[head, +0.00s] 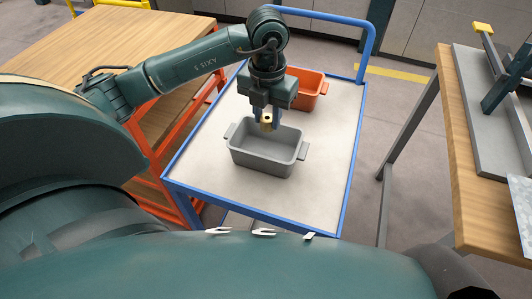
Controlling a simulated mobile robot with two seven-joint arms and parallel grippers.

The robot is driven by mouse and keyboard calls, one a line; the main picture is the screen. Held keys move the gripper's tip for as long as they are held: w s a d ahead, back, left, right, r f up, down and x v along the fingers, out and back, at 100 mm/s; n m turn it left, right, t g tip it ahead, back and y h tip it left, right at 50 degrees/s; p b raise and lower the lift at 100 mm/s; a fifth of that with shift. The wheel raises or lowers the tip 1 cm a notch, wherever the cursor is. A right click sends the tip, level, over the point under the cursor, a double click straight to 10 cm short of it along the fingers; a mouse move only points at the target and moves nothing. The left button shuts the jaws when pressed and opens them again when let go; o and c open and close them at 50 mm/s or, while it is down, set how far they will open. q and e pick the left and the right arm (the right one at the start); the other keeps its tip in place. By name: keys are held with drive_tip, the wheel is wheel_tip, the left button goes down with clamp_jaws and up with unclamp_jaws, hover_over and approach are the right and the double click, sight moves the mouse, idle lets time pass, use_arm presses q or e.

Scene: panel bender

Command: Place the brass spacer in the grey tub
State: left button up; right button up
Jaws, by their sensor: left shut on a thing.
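The grey tub (262,165) stands on the cart's pale top and looks empty where I can see inside. My left gripper (266,123) points down over the tub's far rim, from the far left. It is shut on the brass spacer (266,119), a small gold-coloured piece between the fingertips. The spacer appears above the tub's far part; its exact height over the rim is hard to tell. My right gripper is not in view.
An orange tub (308,89) stands behind the grey tub, partly hidden by my left gripper. Both are on a blue-framed cart (335,150). A wooden table (130,45) with an orange frame stands left. A workbench (470,200) with metal parts stands right.

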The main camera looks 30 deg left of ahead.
sight(266, 134)
use_arm(q)
drive_tip(key=shift+a+f+n, duration=0.15)
drive_tip(key=shift+f+n, duration=0.1)
drive_tip(key=shift+n, duration=0.25)
drive_tip(key=shift+f, duration=0.35)
drive_tip(key=shift+n, duration=0.3)
wheel_tip(266, 134, down, 5)
drive_tip(key=shift+f, duration=2.15)
drive_tip(key=shift+f, duration=0.1)
drive_tip(key=o, duration=1)
